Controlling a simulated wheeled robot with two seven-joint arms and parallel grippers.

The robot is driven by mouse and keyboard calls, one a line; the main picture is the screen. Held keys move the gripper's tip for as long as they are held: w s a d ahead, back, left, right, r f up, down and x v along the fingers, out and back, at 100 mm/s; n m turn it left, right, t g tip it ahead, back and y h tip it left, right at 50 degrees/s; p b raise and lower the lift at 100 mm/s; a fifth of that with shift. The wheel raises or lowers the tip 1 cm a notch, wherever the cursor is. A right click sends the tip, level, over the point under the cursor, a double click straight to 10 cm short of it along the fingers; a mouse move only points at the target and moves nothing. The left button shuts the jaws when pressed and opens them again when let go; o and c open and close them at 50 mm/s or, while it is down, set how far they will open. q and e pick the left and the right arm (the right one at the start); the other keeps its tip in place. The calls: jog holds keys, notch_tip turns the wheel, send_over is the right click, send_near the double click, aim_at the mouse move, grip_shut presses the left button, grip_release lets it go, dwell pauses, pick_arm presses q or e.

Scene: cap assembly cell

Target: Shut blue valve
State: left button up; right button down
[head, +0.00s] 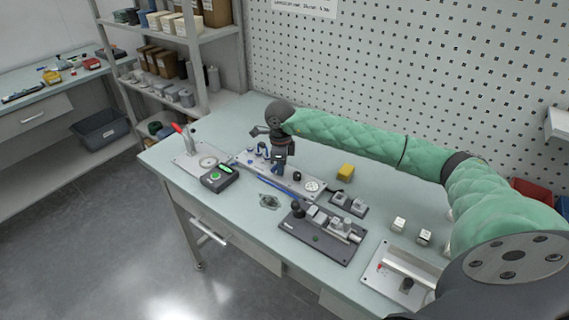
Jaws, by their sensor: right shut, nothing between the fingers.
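My right arm in its green padded sleeve comes in from the right, and its dark gripper (279,161) points down over a long grey valve panel (308,194). The gripper is shut and holds nothing. Small blue parts (262,148) stand on the panel just left of the gripper, and more blue shows right at its fingertips. They look like the blue valve's parts, but they are too small to tell its handle's position. I cannot tell whether the fingers touch the blue part. My left gripper is not in view.
A red-handled clamp (188,140) and a black box with a green button (219,178) are left of the panel. A dark fixture plate (319,240) stands in front, a yellow block (346,172) behind. Pale cubes (399,224) lie right. A pegboard wall (400,70) closes the back.

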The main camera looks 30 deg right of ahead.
jog(key=shift+s, duration=0.15)
notch_tip(320, 180, up, 7)
jog(key=p, duration=0.1)
dwell(0.8)
